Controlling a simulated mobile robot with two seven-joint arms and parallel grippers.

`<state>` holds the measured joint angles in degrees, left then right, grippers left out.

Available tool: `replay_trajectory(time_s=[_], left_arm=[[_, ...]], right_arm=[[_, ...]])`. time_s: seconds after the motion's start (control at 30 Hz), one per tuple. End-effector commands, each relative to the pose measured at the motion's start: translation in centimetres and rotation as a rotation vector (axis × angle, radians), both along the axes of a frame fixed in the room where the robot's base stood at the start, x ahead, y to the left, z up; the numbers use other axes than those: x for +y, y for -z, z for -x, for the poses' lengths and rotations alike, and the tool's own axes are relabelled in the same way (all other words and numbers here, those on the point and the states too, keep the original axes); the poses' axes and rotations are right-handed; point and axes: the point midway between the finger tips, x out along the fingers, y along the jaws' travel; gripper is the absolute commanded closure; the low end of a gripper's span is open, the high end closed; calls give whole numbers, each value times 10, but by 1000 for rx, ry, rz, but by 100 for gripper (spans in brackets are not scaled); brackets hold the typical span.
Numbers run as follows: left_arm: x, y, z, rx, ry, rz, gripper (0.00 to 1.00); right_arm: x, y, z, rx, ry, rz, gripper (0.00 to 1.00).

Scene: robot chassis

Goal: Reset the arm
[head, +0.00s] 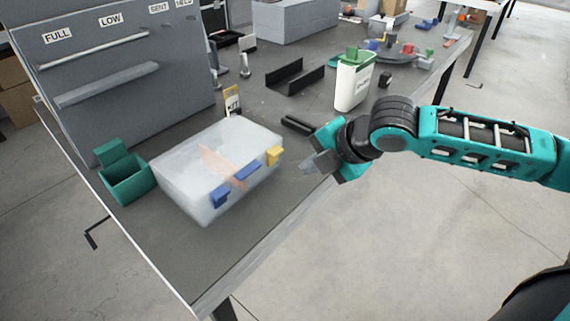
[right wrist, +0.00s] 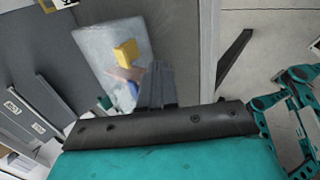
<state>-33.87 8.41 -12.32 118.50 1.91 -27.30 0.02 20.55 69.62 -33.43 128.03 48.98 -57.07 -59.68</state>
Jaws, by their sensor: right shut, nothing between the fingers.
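My right arm comes in from the right in the head view, and its gripper (head: 312,164) is over the table's front edge. The gripper is shut and empty, just right of a translucent lidded box (head: 218,168). In the right wrist view the grey fingers (right wrist: 158,84) are together, with the same box (right wrist: 112,55) behind them. The box has blue and yellow latches and something orange inside. I cannot tell whether the fingers touch it. My left gripper is not in view.
A grey cabinet (head: 110,75) with slot labels stands at the back left of the table (head: 190,270). A green bin (head: 125,178) is left of the box. A white bottle with green top (head: 353,80) and a black tray (head: 294,77) stand behind. Floor at front right is clear.

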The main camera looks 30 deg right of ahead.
Motion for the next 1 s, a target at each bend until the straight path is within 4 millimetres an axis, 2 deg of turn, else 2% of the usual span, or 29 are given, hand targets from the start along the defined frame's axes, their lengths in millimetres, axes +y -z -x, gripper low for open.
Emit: replay_trajectory(time_s=[0.43, 0.57, 0.77, 0.9, 1.0], left_arm=[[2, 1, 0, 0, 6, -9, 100], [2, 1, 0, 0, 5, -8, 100], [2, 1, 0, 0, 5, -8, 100], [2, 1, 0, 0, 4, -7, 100], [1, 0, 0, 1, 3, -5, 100]], right_arm=[[0, 0, 0, 0, 0, 0, 100], [9, 7, 5, 16, 15, -27, 100], [56, 43, 33, 112, 175, -201, 100], [79, 67, 62, 208, 416, -361, 100], [85, 81, 84, 279, 633, -466, 100]])
